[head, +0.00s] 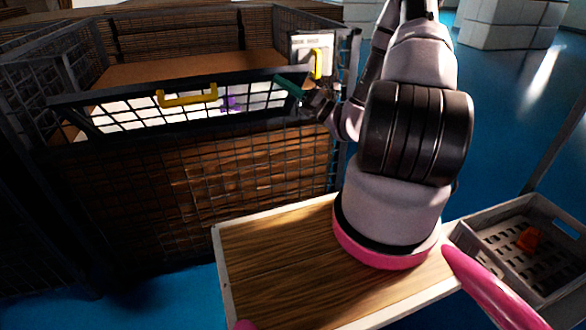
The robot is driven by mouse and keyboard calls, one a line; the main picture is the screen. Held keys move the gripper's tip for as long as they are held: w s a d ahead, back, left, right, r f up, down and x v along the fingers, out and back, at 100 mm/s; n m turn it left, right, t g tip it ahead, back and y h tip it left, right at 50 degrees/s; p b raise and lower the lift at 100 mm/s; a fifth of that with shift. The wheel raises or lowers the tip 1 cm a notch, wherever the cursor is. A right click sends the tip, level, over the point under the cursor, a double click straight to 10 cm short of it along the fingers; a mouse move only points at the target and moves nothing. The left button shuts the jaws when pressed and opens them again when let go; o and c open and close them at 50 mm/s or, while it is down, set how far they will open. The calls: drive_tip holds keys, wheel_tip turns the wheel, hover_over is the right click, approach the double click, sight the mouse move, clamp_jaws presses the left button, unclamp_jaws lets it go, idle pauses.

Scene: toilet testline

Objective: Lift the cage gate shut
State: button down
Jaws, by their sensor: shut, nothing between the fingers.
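The cage gate (125,116) is a dark-framed mesh panel on the front of the wire cage (190,185), with a yellow handle (188,95) on its top bar. The gate looks tilted, its top bar standing apart from the mesh behind; its exact angle is hard to tell. My gripper (303,97) is at the gate's right end, beside a green piece (288,86) on or near the top bar. The gripper is shut and holds nothing. Its fingertips are small and dark here, so I cannot tell whether they touch the gate.
A brown board and white and purple items (230,103) show inside the cage. A wooden tabletop (290,262) lies in front.

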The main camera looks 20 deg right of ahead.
drive_tip(key=w+r+m+h, duration=0.1)
drive_tip(key=w+r, duration=0.1)
drive_tip(key=w, duration=0.1)
drive_tip(key=w+r+m+h, duration=0.1)
drive_tip(key=w+r, duration=0.1)
drive_tip(key=w, duration=0.1)
drive_tip(key=w+r+m+h, duration=0.1)
drive_tip(key=w+r+m, duration=0.1)
drive_tip(key=shift+w+r, duration=0.4)
drive_tip(key=w+r+m+h, duration=0.1)
drive_tip(key=w+r, duration=0.1)
drive_tip(key=w, duration=0.8)
drive_tip(key=shift+d+r, duration=0.3)
drive_tip(key=shift+d, duration=0.05)
drive_tip(key=shift+r, duration=0.15)
